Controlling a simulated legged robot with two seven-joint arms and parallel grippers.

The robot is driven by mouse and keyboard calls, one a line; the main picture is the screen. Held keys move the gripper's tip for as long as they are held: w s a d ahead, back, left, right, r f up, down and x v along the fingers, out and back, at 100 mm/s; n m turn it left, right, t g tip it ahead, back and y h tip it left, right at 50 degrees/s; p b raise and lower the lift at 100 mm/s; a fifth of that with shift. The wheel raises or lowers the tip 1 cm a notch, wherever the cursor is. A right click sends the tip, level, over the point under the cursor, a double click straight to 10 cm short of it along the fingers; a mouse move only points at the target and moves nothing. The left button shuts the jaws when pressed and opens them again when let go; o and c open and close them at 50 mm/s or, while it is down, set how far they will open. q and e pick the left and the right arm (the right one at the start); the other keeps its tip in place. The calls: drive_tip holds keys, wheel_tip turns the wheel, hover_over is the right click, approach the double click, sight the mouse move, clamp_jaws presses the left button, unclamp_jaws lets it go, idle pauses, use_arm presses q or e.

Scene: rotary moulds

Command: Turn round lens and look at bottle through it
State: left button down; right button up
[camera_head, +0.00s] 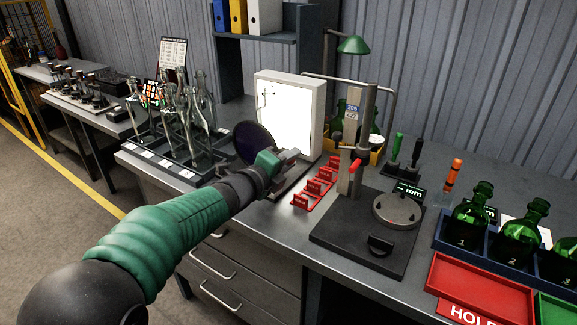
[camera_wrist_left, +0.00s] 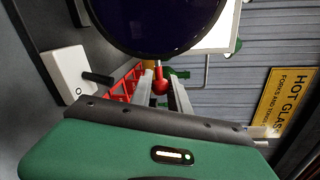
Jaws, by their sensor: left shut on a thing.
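The round lens (camera_head: 254,143) is a dark purple disc in a black rim, standing in front of a lit white panel (camera_head: 290,108). It fills the top of the left wrist view (camera_wrist_left: 158,18). My left gripper (camera_head: 286,160) is at the lens's lower right edge. In the wrist view its grey fingers are shut on a red ball knob (camera_wrist_left: 161,87) just below the rim. Clear bottles (camera_head: 188,110) stand in a rack left of the lens. Green bottles (camera_head: 471,212) stand in numbered slots at the right. I cannot tell which bottle is meant. My right gripper is not in view.
Red holders (camera_head: 316,183) lie right of my gripper. A red tray (camera_head: 480,288) is at the front right. A green lamp (camera_head: 353,45) hangs above the bench. My left arm crosses the bench's front edge.

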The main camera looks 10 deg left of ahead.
use_arm(q)
drive_tip(key=shift+d+f, duration=0.1)
drive_tip(key=shift+f, duration=0.25)
drive_tip(key=c, duration=1.5)
unclamp_jaws()
drive_tip(key=shift+o, duration=1.2)
drive_tip(key=shift+w, duration=0.1)
drive_tip(key=shift+r, duration=0.1)
drive_tip(key=shift+s, duration=0.25)
drive_tip(key=p+v, duration=0.2)
drive_tip(key=v, duration=1.4)
drive_tip(key=shift+s, duration=0.2)
